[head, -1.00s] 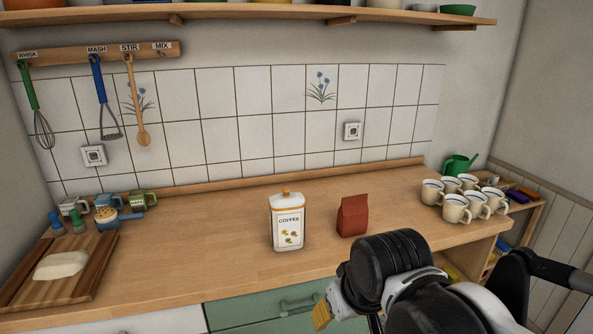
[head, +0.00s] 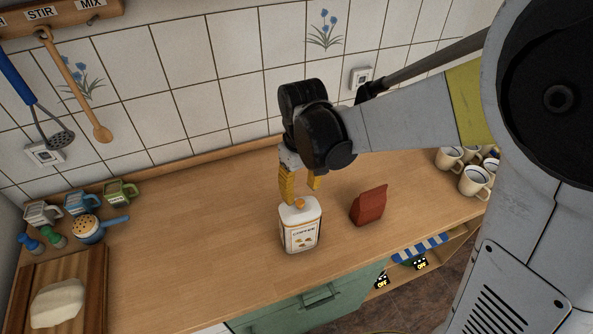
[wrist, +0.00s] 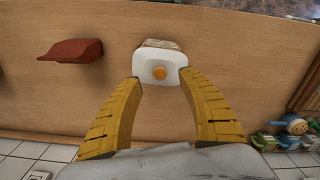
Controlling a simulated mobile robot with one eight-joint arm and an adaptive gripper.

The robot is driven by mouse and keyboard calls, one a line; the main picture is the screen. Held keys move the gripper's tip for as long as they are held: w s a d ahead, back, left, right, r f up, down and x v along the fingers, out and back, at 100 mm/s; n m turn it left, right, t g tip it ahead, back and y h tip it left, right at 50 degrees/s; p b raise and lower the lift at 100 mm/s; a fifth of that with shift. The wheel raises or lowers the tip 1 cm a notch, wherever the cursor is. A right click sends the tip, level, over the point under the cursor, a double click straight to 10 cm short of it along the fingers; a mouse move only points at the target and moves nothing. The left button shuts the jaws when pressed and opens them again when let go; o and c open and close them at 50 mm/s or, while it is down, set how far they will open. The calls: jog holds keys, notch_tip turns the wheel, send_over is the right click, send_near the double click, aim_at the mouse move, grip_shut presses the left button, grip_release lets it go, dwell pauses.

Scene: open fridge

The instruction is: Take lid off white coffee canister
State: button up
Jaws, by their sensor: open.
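The white coffee canister (head: 300,230) stands upright on the wooden counter, with its COFFEE label facing the front. Its white lid (wrist: 146,70) is on top and has a round orange knob (wrist: 159,72). My gripper (head: 300,186) is above the canister, pointing down, with its yellow fingers apart and nothing between them. In the wrist view the open fingertips (wrist: 158,76) lie to either side of the lid and knob. I cannot tell whether they touch the lid.
A red-brown bag (head: 369,205) stands right of the canister. Several white mugs (head: 474,180) are at the right end of the counter. Small mugs (head: 82,204) and a wooden board (head: 88,280) are at the left. The counter (head: 190,240) between is clear. The tiled wall (head: 190,90) is behind.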

aim_at(300, 201)
jog(key=f, duration=0.6)
jog(key=shift+w+a+f+b, duration=0.1)
jog(key=shift+w+f+b, duration=0.15)
jog(key=shift+w+b, duration=0.1)
grip_shut()
